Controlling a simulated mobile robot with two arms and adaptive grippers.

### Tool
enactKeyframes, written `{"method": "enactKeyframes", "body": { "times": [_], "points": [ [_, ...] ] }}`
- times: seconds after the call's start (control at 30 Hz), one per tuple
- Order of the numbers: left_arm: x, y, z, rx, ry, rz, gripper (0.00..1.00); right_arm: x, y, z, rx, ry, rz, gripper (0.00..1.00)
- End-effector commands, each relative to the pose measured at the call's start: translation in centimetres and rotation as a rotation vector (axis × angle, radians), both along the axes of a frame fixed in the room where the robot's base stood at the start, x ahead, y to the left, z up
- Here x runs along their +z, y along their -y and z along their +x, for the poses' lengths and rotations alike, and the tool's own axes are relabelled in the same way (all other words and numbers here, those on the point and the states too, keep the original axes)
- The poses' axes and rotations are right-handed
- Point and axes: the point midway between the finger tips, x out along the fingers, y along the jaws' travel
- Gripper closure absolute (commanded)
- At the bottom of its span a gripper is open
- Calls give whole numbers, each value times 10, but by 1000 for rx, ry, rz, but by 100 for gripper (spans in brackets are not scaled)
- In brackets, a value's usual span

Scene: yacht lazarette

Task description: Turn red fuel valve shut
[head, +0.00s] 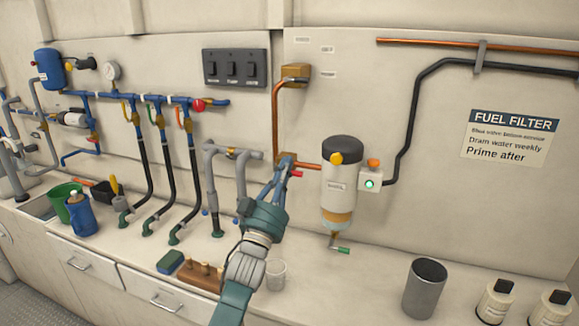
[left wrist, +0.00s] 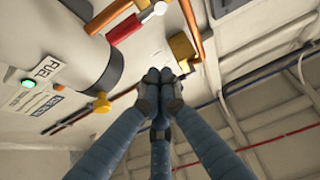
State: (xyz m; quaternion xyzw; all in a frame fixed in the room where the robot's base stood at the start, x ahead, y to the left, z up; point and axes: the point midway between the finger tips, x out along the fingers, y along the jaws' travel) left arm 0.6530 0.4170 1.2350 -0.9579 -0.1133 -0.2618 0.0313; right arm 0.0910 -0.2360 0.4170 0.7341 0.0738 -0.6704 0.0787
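My right gripper is not in view.
The filter has a yellow knob (head: 336,158) and a switch box with a green light (head: 370,182) beside it. A glass (head: 276,274), a block with pegs (head: 200,273) and a metal cup (head: 425,288) stand on the counter. Blue pipes (head: 150,97) with another red knob (head: 198,105) run left.

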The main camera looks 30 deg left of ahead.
Motion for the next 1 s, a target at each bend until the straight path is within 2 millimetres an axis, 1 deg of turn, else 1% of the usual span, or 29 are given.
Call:
{"method": "enactKeyframes", "body": {
  "times": [0.03,0.1,0.2,0.3,0.4,0.53,1.0],
  "points": [
    [11,-3,10,0,2,-1,100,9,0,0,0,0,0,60],
    [17,-6,21,0,0,-1,100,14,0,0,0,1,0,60],
    [-6,-6,24,0,-6,-5,100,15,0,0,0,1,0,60],
    [-17,-7,26,1,-4,-4,100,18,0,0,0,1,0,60],
    [-24,-7,27,1,-3,-1,100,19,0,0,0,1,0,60],
    [-28,-6,27,0,-2,0,100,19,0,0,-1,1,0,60],
    [-30,-7,27,1,-7,22,100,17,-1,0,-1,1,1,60]
  ]
}}
